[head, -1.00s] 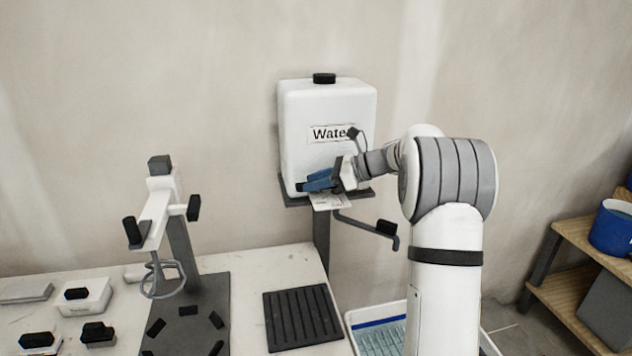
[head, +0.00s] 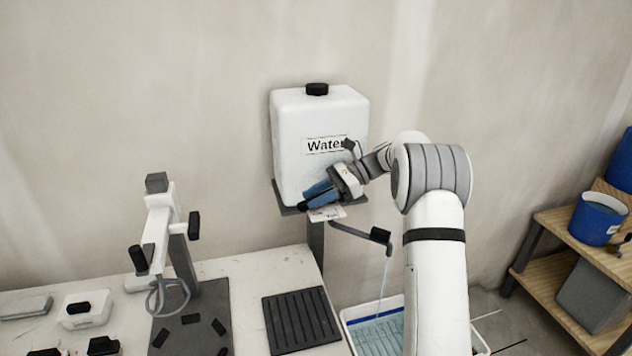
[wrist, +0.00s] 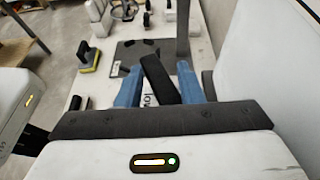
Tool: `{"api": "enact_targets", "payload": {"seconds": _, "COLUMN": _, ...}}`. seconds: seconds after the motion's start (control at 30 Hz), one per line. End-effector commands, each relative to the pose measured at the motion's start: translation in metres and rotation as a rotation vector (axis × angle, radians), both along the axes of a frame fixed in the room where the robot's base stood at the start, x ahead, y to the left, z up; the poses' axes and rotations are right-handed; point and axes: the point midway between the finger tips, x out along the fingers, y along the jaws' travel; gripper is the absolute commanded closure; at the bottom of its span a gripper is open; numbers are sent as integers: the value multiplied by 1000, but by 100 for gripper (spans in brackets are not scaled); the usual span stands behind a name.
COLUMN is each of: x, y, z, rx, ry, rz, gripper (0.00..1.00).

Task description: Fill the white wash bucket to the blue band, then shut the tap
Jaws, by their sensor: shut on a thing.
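The white water tank (head: 318,130) sits on a wall shelf. My gripper (head: 316,196) is at the tank's lower front; its blue fingers are shut on the dark tap lever (wrist: 160,78), which sits tilted between them in the wrist view. The tap's grey spout (head: 352,231) reaches right, and a thin stream of water (head: 386,275) falls from it. The white wash bucket (head: 347,322) stands below, its right part hidden by my arm. Water (head: 378,335) lies in it, with the blue band (head: 372,319) visible on the far inner wall above the water.
A bench (head: 250,262) at left carries a dark ribbed mat (head: 300,320), a stand (head: 178,250) and several small black-topped pieces. A wooden shelf (head: 560,222) with a blue bucket (head: 597,222) stands at right.

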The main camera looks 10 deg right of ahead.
Motion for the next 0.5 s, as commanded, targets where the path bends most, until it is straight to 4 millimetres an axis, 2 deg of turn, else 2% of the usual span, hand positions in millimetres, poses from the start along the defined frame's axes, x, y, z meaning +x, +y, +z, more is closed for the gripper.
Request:
{"api": "enact_targets", "payload": {"seconds": 0.2, "x": -7, "y": -5, "z": -5, "rx": -4, "ry": 21, "rz": 125, "gripper": 100}}
{"api": "enact_targets", "payload": {"seconds": 0.5, "x": -11, "y": -8, "z": -8, "rx": -5, "ry": 20, "rz": 202, "gripper": 100}}
